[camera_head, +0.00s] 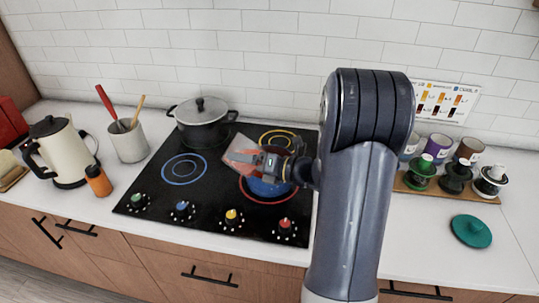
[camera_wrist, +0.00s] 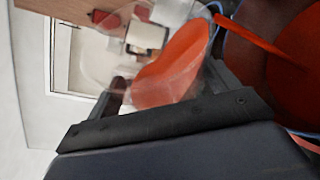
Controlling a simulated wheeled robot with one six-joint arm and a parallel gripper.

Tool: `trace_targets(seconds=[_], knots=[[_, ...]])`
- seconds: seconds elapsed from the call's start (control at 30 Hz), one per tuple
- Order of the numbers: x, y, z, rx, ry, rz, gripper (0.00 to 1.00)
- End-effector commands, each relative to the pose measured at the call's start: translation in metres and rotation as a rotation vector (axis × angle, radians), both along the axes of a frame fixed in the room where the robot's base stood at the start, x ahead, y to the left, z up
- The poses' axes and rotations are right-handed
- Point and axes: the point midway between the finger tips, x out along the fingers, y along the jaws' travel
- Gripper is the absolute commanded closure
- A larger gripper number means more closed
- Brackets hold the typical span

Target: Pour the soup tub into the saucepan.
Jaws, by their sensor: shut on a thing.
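The soup tub (camera_head: 239,149) is a clear container with orange soup, tilted well over in the head view. In the wrist view the soup tub (camera_wrist: 172,70) shows orange soup slanting toward its lip, and an orange stream (camera_wrist: 248,36) runs from the lip. The blue saucepan (camera_head: 264,188) sits on the red-ringed burner, just below the tub and gripper, which partly hide it. Its blue rim and orange-red soup inside show in the wrist view (camera_wrist: 288,45). My gripper (camera_head: 268,162) is shut on the tub above the saucepan.
A dark lidded pot (camera_head: 203,124) stands at the back left of the black cooktop (camera_head: 150,190). A utensil crock (camera_head: 129,142), kettle (camera_head: 62,152) and orange bottle (camera_head: 98,181) are left. A rack of cups (camera_head: 455,183) and a green lid (camera_head: 471,231) are right.

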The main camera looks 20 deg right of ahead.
Motion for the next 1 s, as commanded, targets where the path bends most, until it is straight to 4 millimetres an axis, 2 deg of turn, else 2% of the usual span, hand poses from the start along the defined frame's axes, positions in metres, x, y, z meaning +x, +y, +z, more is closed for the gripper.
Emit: trace_targets(seconds=[1.0], knots=[[0.0006, -0.0016, 0.0075, 0.108, 0.042, 0.0, 0.39]])
